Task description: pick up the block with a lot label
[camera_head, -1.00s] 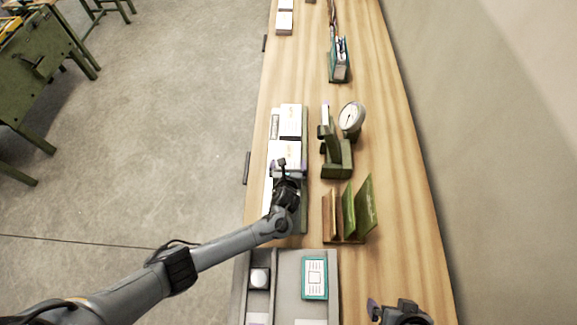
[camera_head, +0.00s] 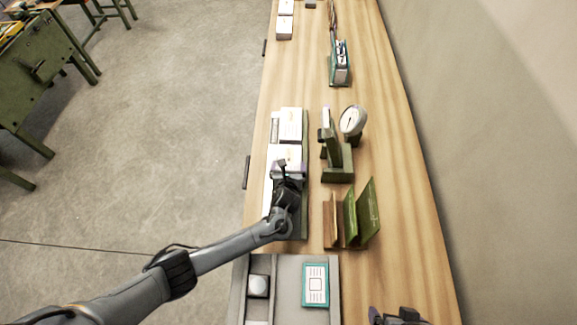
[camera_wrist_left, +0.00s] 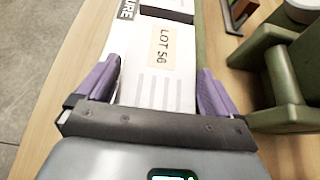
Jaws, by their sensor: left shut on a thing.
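A white block with a tan "LOT 56" label (camera_wrist_left: 162,47) lies between the purple fingers of my left gripper (camera_wrist_left: 153,85) in the left wrist view. The gripper is shut on this block, with a finger along each side. In the head view my left gripper (camera_head: 287,168) comes down over the near end of the white block (camera_head: 284,152), in the row on the green-edged holder (camera_head: 305,130). The gripper hides part of the block. My right gripper (camera_head: 396,315) shows only partly at the bottom edge; its fingers are not clear.
A green stand with a round dial (camera_head: 352,121) and a rack of upright green and brown boards (camera_head: 350,215) stand right of the row. A grey tray (camera_head: 288,268) with a teal-framed card (camera_head: 315,284) is nearer. The table's right side (camera_head: 408,190) is clear.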

